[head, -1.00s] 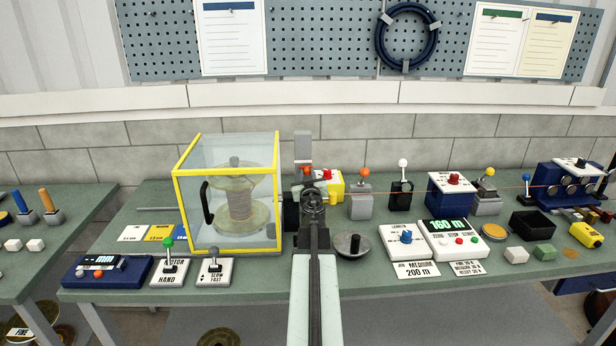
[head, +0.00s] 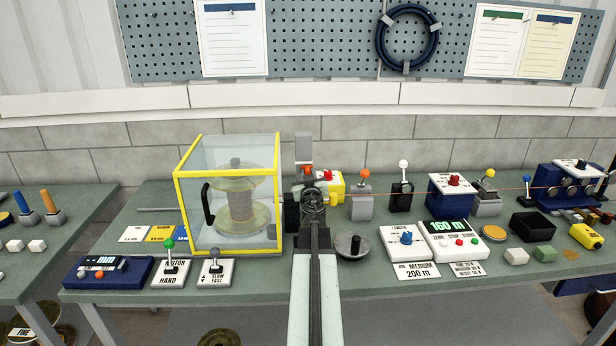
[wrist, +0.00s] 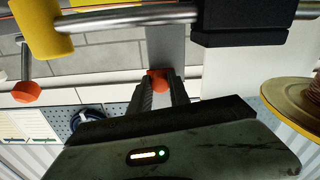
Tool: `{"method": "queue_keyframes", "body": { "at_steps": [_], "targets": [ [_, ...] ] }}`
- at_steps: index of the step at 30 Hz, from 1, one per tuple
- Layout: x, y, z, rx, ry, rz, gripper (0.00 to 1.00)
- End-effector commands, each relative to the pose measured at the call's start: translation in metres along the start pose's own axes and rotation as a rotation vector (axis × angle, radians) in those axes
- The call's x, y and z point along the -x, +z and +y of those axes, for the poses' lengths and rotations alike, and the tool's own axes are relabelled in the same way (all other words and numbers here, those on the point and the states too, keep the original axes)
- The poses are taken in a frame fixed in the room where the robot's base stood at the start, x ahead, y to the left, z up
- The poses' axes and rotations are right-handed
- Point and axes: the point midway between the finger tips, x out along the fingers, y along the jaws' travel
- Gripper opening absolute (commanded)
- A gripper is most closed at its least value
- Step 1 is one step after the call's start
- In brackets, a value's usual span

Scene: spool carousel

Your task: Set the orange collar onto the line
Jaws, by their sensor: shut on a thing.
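A small orange piece (wrist: 158,79), which I take to be the orange collar, sits between the fingertips of my gripper (wrist: 161,85) in the wrist view. My gripper is shut on it. In the head view the orange piece (head: 307,171) shows just beyond my gripper (head: 311,188), in front of a grey upright plate (head: 303,149). The plate also shows behind the collar in the wrist view (wrist: 165,50). The line mark cannot be made out; the collar's place relative to it is unclear.
A clear yellow-edged guard (head: 190,190) around a spool stands close left of my gripper. A yellow block (head: 338,187) with a red knob and an orange-knobbed lever (head: 363,190) stand close right. A metal rod (wrist: 120,17) crosses the wrist view.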

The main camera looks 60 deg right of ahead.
Motion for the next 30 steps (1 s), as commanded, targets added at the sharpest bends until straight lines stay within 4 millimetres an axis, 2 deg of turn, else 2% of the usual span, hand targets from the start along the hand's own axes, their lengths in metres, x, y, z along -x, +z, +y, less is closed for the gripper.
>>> {"method": "queue_keyframes", "body": {
  "at_steps": [1, 6, 15, 16, 18, 30],
  "targets": [
    [0.000, -0.013, 0.004, 0.000, 0.004, -0.001, 0.00],
    [0.000, -0.035, 0.008, 0.000, 0.004, -0.001, 0.00],
    [0.000, -0.032, 0.008, 0.000, 0.005, -0.001, 0.00],
    [0.000, -0.032, 0.008, 0.000, 0.005, -0.001, 0.31],
    [0.000, -0.032, 0.008, 0.000, 0.004, -0.001, 0.45],
    [0.005, -0.032, 0.004, 0.000, 0.001, 0.000, 0.45]
  ]
}}
